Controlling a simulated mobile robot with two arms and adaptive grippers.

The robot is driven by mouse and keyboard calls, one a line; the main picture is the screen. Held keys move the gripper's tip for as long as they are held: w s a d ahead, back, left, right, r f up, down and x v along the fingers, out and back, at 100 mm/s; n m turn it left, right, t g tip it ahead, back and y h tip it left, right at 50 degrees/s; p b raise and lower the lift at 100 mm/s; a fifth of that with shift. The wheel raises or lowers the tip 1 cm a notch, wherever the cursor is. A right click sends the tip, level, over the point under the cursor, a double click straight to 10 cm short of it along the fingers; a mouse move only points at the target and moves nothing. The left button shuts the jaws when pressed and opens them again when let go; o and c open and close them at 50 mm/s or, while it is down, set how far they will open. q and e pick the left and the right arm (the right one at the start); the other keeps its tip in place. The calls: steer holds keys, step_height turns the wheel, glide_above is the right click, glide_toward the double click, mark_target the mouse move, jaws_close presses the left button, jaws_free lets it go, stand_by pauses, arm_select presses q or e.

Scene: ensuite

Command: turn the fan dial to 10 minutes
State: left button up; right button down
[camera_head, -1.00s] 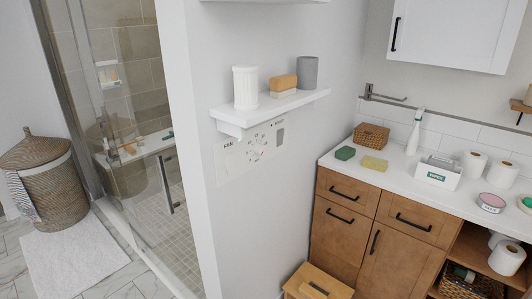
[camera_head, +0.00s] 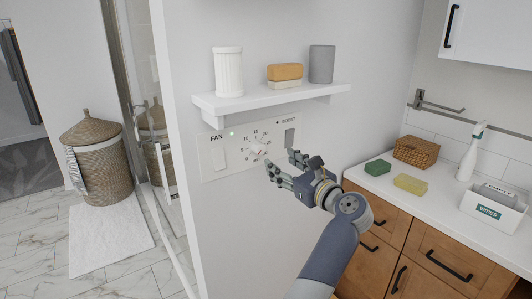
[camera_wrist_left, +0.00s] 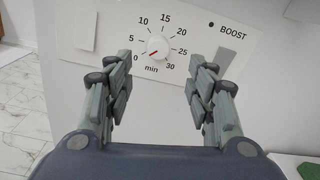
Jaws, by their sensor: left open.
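The fan control panel (camera_head: 212,172) is a pale plate on the wall under a shelf. Its round white dial (camera_head: 257,149) is ringed by minute numbers from 0 to 30. In the left wrist view, the dial (camera_wrist_left: 158,46) shows a red pointer mark at its lower left, toward 0. My left gripper (camera_head: 281,163) is open and empty, just in front of the panel to the right of the dial in the head view. In the left wrist view, the gripper (camera_wrist_left: 160,62) has its fingers on either side of the dial, apparently not touching it. My right gripper is not in view.
A white shelf (camera_head: 270,103) with a ribbed white cup (camera_head: 228,72), soap bars (camera_head: 285,72) and a grey cup (camera_head: 321,64) juts out above the panel. The panel also has a FAN switch (camera_wrist_left: 86,31) and a BOOST switch (camera_wrist_left: 226,57). A counter (camera_head: 425,170) stands to the right.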

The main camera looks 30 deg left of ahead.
mark_target(261, 150)
arm_select(q)
steer(key=x, duration=0.2)
steer(key=p+x, duration=0.1)
steer(key=x, duration=0.1)
steer(key=p+x, duration=0.1)
steer(key=x, duration=0.1)
steer(key=shift+s+a+r, duration=0.2)
steer(key=shift+s+r, duration=0.05)
steer(key=shift+s, duration=0.05)
steer(key=x, duration=0.2)
steer(key=p+x, duration=0.1)
steer(key=x, duration=0.1)
steer(key=shift+w+f, duration=0.2)
steer(key=shift+f, duration=0.05)
steer(key=shift+w+a, duration=0.1)
steer(key=shift+a, duration=0.1)
steer(key=c, duration=1.1)
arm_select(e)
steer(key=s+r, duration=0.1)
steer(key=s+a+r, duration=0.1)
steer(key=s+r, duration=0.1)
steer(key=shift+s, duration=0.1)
